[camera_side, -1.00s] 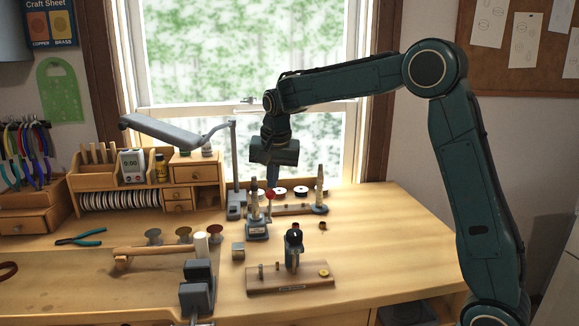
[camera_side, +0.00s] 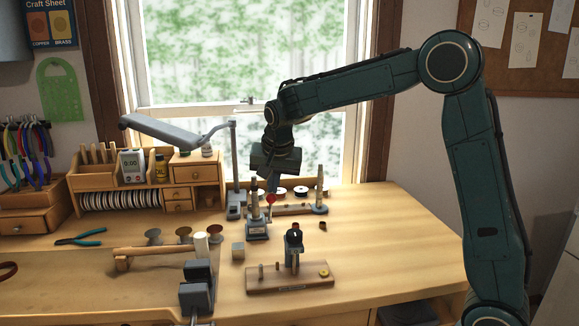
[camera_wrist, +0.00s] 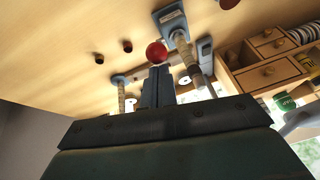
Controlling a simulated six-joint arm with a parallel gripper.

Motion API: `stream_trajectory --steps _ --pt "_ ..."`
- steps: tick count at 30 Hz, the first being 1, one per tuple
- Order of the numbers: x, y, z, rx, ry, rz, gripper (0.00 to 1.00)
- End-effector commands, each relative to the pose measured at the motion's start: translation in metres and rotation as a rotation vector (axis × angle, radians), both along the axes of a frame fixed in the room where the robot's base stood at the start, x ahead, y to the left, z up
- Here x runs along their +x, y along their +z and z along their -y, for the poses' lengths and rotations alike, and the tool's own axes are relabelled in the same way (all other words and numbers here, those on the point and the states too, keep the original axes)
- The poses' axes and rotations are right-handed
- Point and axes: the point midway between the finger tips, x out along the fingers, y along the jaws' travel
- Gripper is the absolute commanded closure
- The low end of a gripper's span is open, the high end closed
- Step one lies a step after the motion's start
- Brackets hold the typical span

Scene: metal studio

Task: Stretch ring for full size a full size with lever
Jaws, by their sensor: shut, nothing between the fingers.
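The ring stretcher (camera_side: 256,222) has a grey base, an upright tapered mandrel and a lever with a red ball knob (camera_side: 271,198). It stands on the bench in front of the window. My gripper (camera_side: 272,188) points down and is shut and empty, its fingertips close to the red knob. In the wrist view the red knob (camera_wrist: 156,52) sits just beyond my fingertips (camera_wrist: 158,72); I cannot tell whether they touch. The stretcher also shows in the wrist view, its base (camera_wrist: 172,20) at the top. A ring on the mandrel is too small to make out.
A second mandrel stand (camera_side: 319,195) is at the right. A wooden-based tool (camera_side: 292,270) stands in front, with a small block (camera_side: 238,250) to its left. A lamp (camera_side: 180,130) reaches over the left side. The bench's right side is clear.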

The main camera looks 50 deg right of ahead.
Motion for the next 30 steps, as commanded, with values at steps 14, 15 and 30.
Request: stream_trajectory --steps 14,15,30 --pt "-0.030 -0.029 -0.030 -0.009 0.004 0.005 1.00" --pt "-0.033 -0.033 -0.033 -0.009 0.003 0.006 1.00" --pt "-0.052 -0.070 -0.052 -0.008 0.001 0.005 1.00"
